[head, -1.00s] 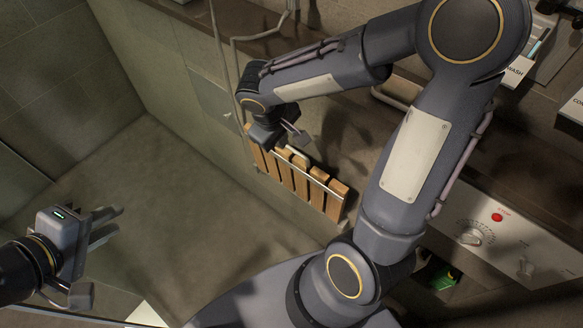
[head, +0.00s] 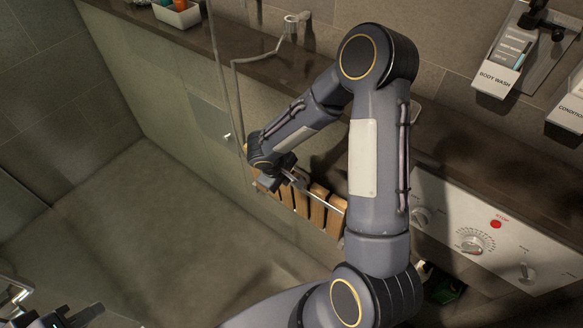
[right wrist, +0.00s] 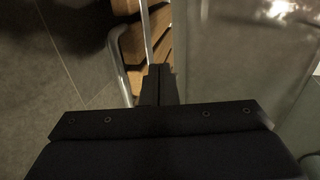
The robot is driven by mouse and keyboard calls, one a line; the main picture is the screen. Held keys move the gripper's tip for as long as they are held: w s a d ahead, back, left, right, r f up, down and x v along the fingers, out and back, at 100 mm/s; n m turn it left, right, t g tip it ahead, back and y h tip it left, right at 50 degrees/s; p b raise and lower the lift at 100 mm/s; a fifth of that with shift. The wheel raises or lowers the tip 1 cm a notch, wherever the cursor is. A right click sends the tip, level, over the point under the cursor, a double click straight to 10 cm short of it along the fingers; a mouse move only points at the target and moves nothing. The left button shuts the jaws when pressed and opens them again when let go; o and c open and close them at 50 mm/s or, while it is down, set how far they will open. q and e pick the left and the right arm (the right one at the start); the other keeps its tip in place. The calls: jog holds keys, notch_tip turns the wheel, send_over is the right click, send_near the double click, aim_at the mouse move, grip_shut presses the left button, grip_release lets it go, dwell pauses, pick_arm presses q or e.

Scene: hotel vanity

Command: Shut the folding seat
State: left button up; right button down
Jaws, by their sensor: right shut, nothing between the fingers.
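The folding seat (head: 318,208) is a row of light wooden slats with a metal rail, low along the tiled wall in the head view. My right forearm and gripper cover its left part, so I cannot tell its exact angle. My right gripper (head: 294,180) is shut and empty, at the seat's upper edge. In the right wrist view the shut fingertips (right wrist: 160,74) are close to the seat's slats (right wrist: 160,45) and metal rail; contact is unclear. My left gripper (head: 70,316) is at the bottom left corner, partly cut off, far from the seat.
A dark shelf (head: 225,52) with a white tray (head: 178,14) runs along the wall above the seat. A white control panel (head: 480,240) with knobs and a red stop button is at the right. Dispensers (head: 500,75) hang above it. The floor (head: 150,225) left of the seat is clear.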

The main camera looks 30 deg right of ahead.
jog(key=d, duration=0.1)
jog(key=w+d+p, duration=0.1)
jog(key=d, duration=0.1)
jog(key=shift+w+d, duration=0.1)
jog(key=shift+w, duration=0.1)
jog(key=d, duration=0.1)
jog(key=w+d+b, duration=0.1)
jog(key=d, duration=0.1)
jog(key=w+d, duration=0.1)
jog(key=d, duration=0.1)
jog(key=shift+r+b, duration=0.4)
jog(key=shift+a, duration=0.15)
